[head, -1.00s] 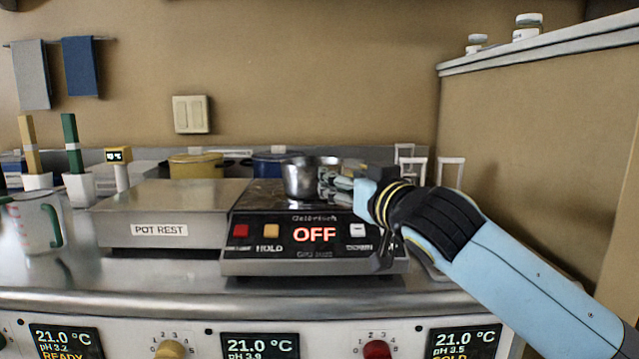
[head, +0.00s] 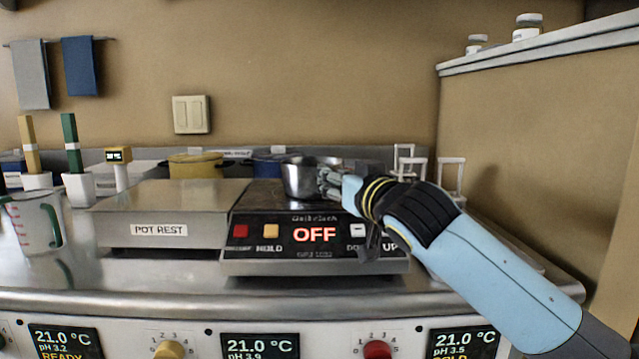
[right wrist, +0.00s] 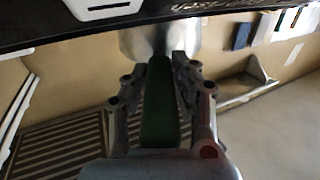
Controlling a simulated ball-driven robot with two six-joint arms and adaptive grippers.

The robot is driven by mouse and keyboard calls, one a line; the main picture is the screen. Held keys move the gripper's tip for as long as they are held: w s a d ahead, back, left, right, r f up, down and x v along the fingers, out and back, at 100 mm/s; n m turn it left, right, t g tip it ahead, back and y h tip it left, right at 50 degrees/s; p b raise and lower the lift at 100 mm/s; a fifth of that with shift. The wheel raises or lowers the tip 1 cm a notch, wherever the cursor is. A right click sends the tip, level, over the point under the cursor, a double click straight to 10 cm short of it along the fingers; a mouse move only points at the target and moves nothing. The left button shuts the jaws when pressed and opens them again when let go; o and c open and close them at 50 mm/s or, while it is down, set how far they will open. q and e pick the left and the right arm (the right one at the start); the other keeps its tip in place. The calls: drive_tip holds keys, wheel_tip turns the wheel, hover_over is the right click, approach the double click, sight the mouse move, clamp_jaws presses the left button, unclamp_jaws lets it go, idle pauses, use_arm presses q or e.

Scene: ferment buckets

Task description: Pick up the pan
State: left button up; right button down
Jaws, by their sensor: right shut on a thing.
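The pan (head: 299,178), a small steel vessel, stands upright at the back of the black-topped hot plate (head: 262,194), whose display reads OFF. I cannot tell whether it is slightly lifted. My right gripper (head: 327,181) reaches in from the right and is shut at the pan's right side. In the right wrist view the pan's shiny wall (right wrist: 150,40) is just beyond the fingertips (right wrist: 165,66). A dark green handle (right wrist: 158,112) lies between the two fingers. My left gripper is not in view.
The empty POT REST platform (head: 165,204) is left of the hot plate. A yellow pot (head: 195,167) and a blue pot (head: 268,167) stand behind. A measuring jug (head: 32,222) is at far left, white racks (head: 450,172) at right.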

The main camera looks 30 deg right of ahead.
drive_tip(key=shift+r, duration=0.25)
drive_tip(key=shift+r, duration=0.8)
drive_tip(key=r, duration=0.1)
drive_tip(key=r+p, duration=0.1)
drive_tip(key=shift+s+r, duration=0.2)
drive_tip(key=shift+r, duration=0.1)
drive_tip(key=s+r+p, duration=0.1)
drive_tip(key=s+r, duration=0.2)
drive_tip(key=s, duration=0.2)
drive_tip(key=s+d+r+p, duration=0.1)
drive_tip(key=s+r+p, duration=0.1)
drive_tip(key=s, duration=0.4)
drive_tip(key=shift+r, duration=0.7)
drive_tip(key=shift+s, duration=0.1)
idle(1.4)
